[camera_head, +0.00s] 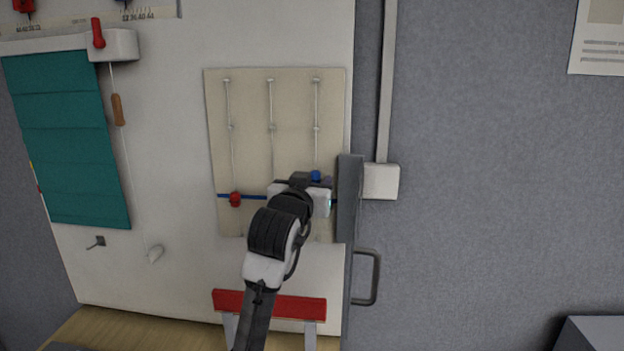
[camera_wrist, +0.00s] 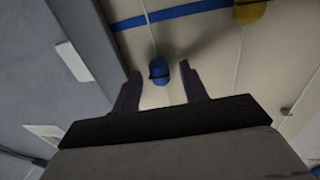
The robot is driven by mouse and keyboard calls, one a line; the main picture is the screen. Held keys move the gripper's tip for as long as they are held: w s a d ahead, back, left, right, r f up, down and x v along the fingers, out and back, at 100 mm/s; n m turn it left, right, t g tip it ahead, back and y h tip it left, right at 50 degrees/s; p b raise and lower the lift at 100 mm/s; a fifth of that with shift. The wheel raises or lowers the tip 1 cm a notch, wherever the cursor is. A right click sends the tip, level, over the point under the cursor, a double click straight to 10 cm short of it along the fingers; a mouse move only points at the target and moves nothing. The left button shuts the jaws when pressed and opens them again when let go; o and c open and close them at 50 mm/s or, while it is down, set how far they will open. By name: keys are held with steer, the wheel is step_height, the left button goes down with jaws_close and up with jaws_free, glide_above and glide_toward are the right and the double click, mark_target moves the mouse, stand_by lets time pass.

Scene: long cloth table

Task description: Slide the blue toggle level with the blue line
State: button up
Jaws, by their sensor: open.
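The blue toggle (camera_head: 316,176) sits on the rightmost vertical rail of a beige panel (camera_head: 245,105). The blue line (camera_head: 254,197) crosses the panel; the toggle is a little above it in the head view. My gripper (camera_head: 313,182) is at the panel, hiding part of the line and the middle rail. In the wrist view, which looks upside down, my gripper (camera_wrist: 161,88) is open, with the blue toggle (camera_wrist: 159,71) between and slightly beyond its fingertips. The blue line (camera_wrist: 170,13) shows there, apart from the toggle. Contact with the fingers cannot be told.
A red toggle (camera_head: 235,199) is at the blue line on the left rail. A yellow toggle (camera_wrist: 250,11) is at the line in the wrist view. A grey upright edge (camera_head: 348,200) with a handle (camera_head: 374,277) stands close right of my gripper. A red bar (camera_head: 270,305) is below.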

jaws_close()
step_height(320, 180, down, 6)
steer(key=b, duration=0.4)
stand_by(0.3)
jaws_free()
steer(key=shift+r, duration=0.1)
steer(key=s+a+b, duration=0.2)
steer(key=s+b, duration=0.2)
steer(key=s, duration=0.9)
steer(key=shift+s+a, duration=0.3)
